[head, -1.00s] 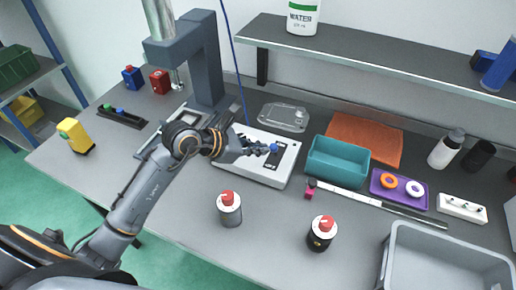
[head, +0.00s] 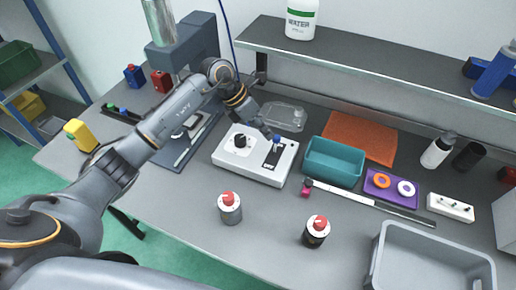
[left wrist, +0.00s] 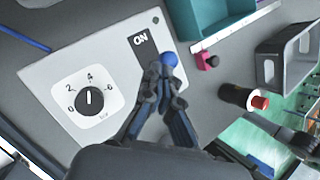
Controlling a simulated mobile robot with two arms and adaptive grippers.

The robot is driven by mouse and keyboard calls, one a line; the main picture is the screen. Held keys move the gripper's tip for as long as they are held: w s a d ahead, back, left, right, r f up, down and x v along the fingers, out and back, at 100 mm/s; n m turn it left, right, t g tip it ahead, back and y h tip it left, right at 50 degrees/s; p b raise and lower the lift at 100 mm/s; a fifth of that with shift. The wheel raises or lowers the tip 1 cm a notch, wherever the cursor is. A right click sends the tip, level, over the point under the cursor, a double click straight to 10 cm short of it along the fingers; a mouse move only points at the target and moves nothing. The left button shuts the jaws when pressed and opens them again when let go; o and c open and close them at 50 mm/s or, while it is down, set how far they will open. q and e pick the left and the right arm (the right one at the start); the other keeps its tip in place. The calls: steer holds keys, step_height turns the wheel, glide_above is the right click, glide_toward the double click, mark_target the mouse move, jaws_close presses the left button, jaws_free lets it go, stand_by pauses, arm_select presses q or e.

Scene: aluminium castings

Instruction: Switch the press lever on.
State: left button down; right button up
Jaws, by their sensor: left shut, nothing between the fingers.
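The press control box (head: 225,158) is white and stands on the bench in the head view. It also fills much of the left wrist view (left wrist: 45,75). Its lever has a blue ball (left wrist: 169,58) and rises from a dark slot plate marked "ON" (left wrist: 140,39) at one end. In the head view the ball (head: 276,138) shows near the slot's far end. My left gripper (left wrist: 158,72) is shut and empty. Its fingertips are right beside the ball; I cannot tell if they touch it. It also shows in the head view (head: 268,131).
A round knob (left wrist: 89,98) with a number scale sits on the same box. A teal bin (head: 335,162) stands to its right, a clear tray (head: 285,117) behind it. A grey red-capped can (head: 230,208) and a black one (head: 316,232) stand in front, with free bench around them.

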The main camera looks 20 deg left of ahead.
arm_select(q)
steer(key=shift+w+f+g+b, duration=0.2)
steer(key=shift+w+g+b, duration=0.15)
steer(key=shift+w+g, duration=0.2)
steer(key=shift+d, duration=0.1)
steer(key=shift+s+r, duration=0.2)
steer(key=shift+w+r+p, duration=0.15)
steer(key=shift+r+p, duration=0.35)
steer(key=shift+r, duration=0.2)
arm_select(e)
steer(key=shift+w, duration=0.3)
